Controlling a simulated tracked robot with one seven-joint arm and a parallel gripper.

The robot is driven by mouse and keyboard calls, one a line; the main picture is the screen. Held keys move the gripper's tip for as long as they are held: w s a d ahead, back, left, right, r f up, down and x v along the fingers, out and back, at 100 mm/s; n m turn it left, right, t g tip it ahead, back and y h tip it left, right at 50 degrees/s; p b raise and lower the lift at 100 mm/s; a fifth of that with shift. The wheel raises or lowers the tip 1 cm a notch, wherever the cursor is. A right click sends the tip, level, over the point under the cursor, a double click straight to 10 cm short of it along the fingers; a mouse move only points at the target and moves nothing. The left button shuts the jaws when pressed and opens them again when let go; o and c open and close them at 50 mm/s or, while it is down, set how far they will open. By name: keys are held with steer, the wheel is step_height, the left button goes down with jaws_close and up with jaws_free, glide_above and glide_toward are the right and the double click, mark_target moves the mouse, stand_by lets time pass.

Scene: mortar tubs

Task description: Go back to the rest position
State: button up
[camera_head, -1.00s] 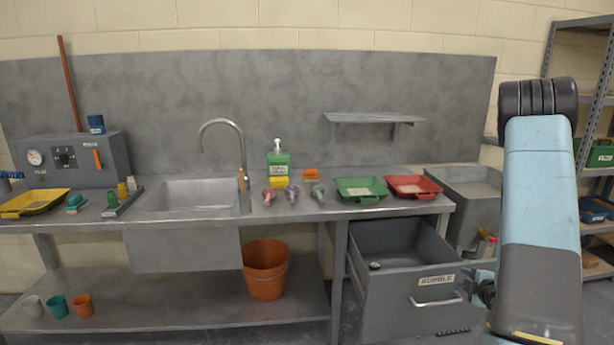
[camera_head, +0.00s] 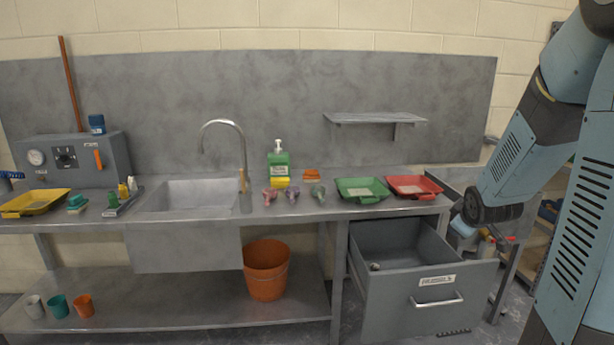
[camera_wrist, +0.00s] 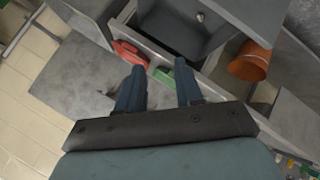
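My gripper (camera_wrist: 159,82) shows in the wrist view with its two blue fingers apart and nothing between them. It hangs free, with the red tray (camera_wrist: 128,52) and the green tray (camera_wrist: 163,76) beyond the fingertips. In the head view my arm fills the right side, bent with a dark joint low near the drawer's right; the gripper itself cannot be made out there. The grey drawer (camera_head: 412,300) with a label stands pulled open under the bench's right end. A small object (camera_head: 375,266) lies inside it, and shows in the wrist view too (camera_wrist: 200,17).
The bench (camera_head: 300,213) carries a green tray (camera_head: 362,190), a red tray (camera_head: 414,187), a soap bottle (camera_head: 279,164), several small tools, a sink (camera_head: 190,194) and a yellow tray (camera_head: 34,203). An orange bucket (camera_head: 266,270) stands on the lower shelf. A wall shelf (camera_head: 374,118) is bare.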

steer(key=s+a+r+m+g+y, duration=0.1)
steer(key=s+a+r, duration=0.3)
steer(key=s, duration=0.4)
steer(key=s+a+r+m+g, duration=0.1)
steer(key=s+a+r+m, duration=0.3)
steer(key=s, duration=0.5)
steer(key=s+a+r+m+g+y, duration=0.1)
steer(key=s+a+r, duration=0.3)
steer(key=s+a, duration=0.4)
steer(key=shift+s+r+m+g+y, duration=0.3)
steer(key=shift+m+g, duration=0.2)
steer(key=shift+m, duration=0.3)
